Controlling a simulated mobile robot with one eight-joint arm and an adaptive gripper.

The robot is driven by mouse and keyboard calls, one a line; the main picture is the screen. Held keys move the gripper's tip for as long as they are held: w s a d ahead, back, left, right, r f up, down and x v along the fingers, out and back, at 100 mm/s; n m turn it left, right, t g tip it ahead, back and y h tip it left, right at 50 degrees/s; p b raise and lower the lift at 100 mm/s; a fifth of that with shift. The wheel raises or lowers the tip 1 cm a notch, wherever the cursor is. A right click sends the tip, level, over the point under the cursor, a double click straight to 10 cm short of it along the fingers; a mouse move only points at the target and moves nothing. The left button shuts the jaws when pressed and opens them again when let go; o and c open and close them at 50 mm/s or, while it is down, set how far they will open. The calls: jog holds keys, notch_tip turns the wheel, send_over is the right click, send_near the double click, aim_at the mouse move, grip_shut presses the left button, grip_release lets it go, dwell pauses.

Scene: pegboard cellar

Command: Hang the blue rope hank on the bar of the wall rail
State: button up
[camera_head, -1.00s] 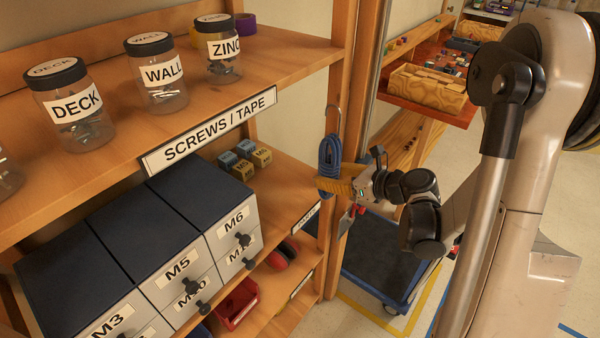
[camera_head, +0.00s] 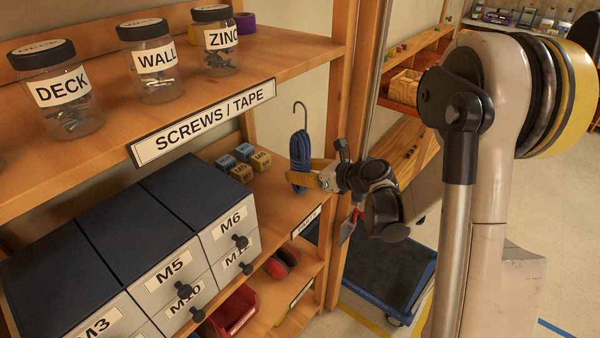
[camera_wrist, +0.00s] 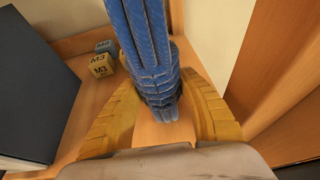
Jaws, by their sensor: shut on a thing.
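The blue rope hank (camera_head: 300,159) hangs upright from a grey metal hook at its top (camera_head: 300,112). My gripper (camera_head: 304,181) is shut on the hank's lower part, with its yellow fingers on both sides. In the wrist view the blue rope (camera_wrist: 148,50) runs up between the two yellow fingers (camera_wrist: 160,105), with dark wraps around its lower part. The hank is in front of the shelf opening, beside the wooden upright. I cannot make out the wall rail or its bar in either view.
Shelves with labelled jars (camera_head: 152,62) and drawer boxes (camera_head: 172,235) stand at left. A blue cart (camera_head: 392,265) stands on the floor beyond.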

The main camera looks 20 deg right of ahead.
jog(key=shift+f, duration=0.2)
jog(key=o, duration=1.3)
jog(key=shift+r, duration=0.1)
jog(key=p+v, duration=0.2)
jog(key=v, duration=0.3)
jog(key=p+v, duration=0.1)
jog(key=v, duration=0.4)
jog(key=shift+s+d+r+p, duration=0.15)
jog(key=shift+d+r+p, duration=0.1)
jog(key=shift+r+p, duration=0.15)
